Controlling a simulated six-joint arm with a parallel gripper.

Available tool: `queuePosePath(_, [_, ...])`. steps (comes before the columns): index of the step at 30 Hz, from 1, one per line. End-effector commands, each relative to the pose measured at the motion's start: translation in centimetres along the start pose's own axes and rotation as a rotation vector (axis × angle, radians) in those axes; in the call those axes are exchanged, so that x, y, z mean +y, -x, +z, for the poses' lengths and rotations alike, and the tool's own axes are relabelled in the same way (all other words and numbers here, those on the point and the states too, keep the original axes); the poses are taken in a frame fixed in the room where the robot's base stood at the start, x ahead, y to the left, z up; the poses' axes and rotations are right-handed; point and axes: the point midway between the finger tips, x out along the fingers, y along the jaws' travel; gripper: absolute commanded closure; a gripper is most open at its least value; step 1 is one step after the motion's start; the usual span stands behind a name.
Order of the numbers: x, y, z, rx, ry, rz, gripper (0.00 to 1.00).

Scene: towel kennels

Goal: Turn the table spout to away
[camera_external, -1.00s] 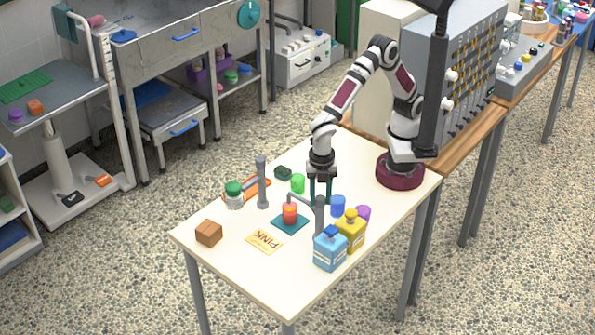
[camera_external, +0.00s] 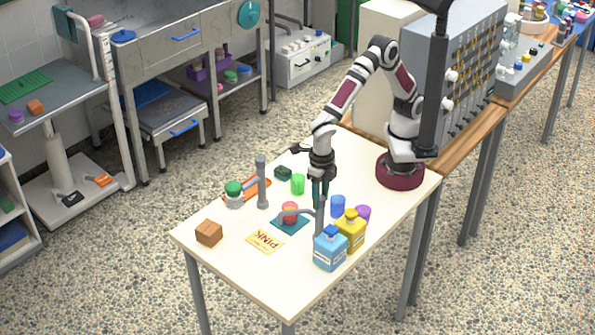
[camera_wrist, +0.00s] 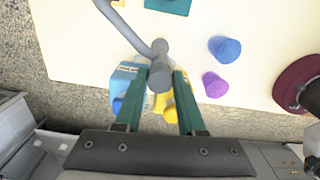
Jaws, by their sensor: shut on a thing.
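The table spout (camera_external: 319,225) is a grey post with a thin arm reaching left. Its arm tip now passes in front of the red cup (camera_external: 290,207) on the teal mat (camera_external: 293,227). In the wrist view the spout (camera_wrist: 159,76) stands between my teal fingers, its arm curving to the upper left. My gripper (camera_external: 320,197) points down at the top of the post and is shut on it; in the wrist view my gripper (camera_wrist: 164,82) has a finger on each side. The lower post is partly hidden behind the bottles.
A blue bottle (camera_external: 329,251) and a yellow bottle (camera_external: 351,233) stand close to the post. A blue cup (camera_external: 338,206) and purple cup (camera_external: 363,213) are to the right.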

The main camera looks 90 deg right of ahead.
Motion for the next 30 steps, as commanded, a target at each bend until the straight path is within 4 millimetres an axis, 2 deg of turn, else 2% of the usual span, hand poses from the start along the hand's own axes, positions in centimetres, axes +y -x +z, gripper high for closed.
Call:
queuePosePath(15, [0.01, 0.07, 0.02, 0.000, 0.458, 0.001, 1.00])
queuePosePath(30, [0.01, 0.07, 0.02, -0.001, 0.690, 0.001, 1.00])
